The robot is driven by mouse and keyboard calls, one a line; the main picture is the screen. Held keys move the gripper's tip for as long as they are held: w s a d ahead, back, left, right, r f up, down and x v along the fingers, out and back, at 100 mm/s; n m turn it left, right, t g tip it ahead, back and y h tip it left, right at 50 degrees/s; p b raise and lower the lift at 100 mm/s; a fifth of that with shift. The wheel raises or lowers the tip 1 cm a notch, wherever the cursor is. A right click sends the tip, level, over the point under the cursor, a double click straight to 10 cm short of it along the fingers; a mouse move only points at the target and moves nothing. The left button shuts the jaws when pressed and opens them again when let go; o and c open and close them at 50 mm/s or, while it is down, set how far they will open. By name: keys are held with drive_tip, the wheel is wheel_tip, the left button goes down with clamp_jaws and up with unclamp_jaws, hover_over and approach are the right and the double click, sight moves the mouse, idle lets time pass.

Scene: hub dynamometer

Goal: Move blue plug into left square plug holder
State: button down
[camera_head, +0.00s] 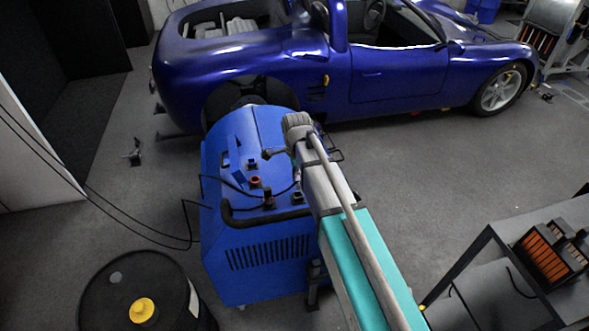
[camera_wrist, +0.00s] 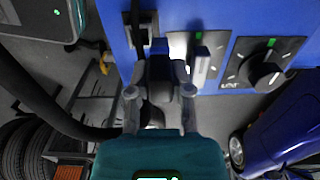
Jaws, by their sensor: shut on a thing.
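In the wrist view my gripper (camera_wrist: 160,76) is shut on a dark plug body with a small blue end (camera_wrist: 158,47), which I take to be the blue plug. The plug is between the two fingertips, its blue end pointing toward the blue machine panel (camera_wrist: 225,14). A black square fitting (camera_wrist: 143,27) is just beyond and slightly left of it. I cannot tell whether plug and fitting touch. Square openings show on the blue machine's top (camera_head: 225,160); I cannot tell which holder is the left one.
A red plug (camera_head: 255,181) and a dark plug (camera_head: 268,196) with cables are on the machine top near a black handle bar (camera_head: 262,217). The wrist view shows a black knob (camera_wrist: 265,74) and a light switch (camera_wrist: 199,66). A blue car (camera_head: 390,75) stands behind; a barrel (camera_head: 120,290) is front left.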

sight(298, 185)
drive_tip(key=shift+s+d+f+b, duration=0.2)
drive_tip(key=shift+s+f+b, duration=0.05)
drive_tip(key=shift+s, duration=0.35)
drive_tip(key=shift+s+d+f+b, duration=0.15)
drive_tip(key=shift+s+f+b, duration=0.05)
drive_tip(key=shift+s, duration=0.4)
drive_tip(key=shift+f+b, duration=1.5)
drive_tip(key=shift+f, duration=0.05)
drive_tip(key=shift+r, duration=0.1)
drive_tip(key=shift+c, duration=2.3)
unclamp_jaws()
drive_tip(key=shift+r, duration=0.2)
